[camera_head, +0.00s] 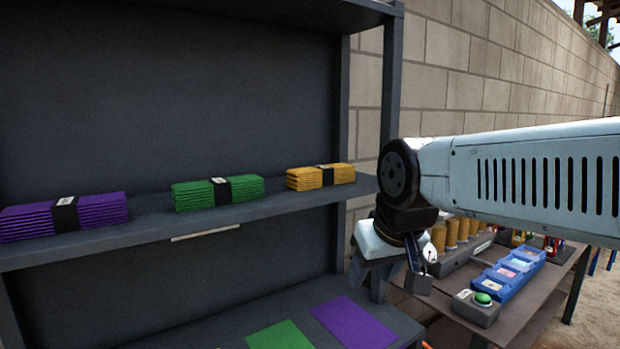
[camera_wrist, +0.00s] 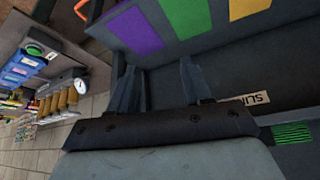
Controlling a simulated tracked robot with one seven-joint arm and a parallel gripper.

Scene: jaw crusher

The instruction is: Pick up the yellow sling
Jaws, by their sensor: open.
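The yellow sling (camera_head: 304,178) lies folded in a stack with a black labelled band around its middle. It sits at the right end of the upper shelf (camera_head: 150,230) in the head view. I do not see it in the wrist view.
A green sling (camera_head: 247,187) and a purple sling (camera_head: 100,208) lie left of the yellow one. Purple (camera_head: 352,321) and green (camera_head: 280,336) patches mark the lower shelf. A shelf post (camera_head: 391,90) stands close by. A bench at right holds blue bins (camera_head: 507,276) and a green button box (camera_head: 476,306).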

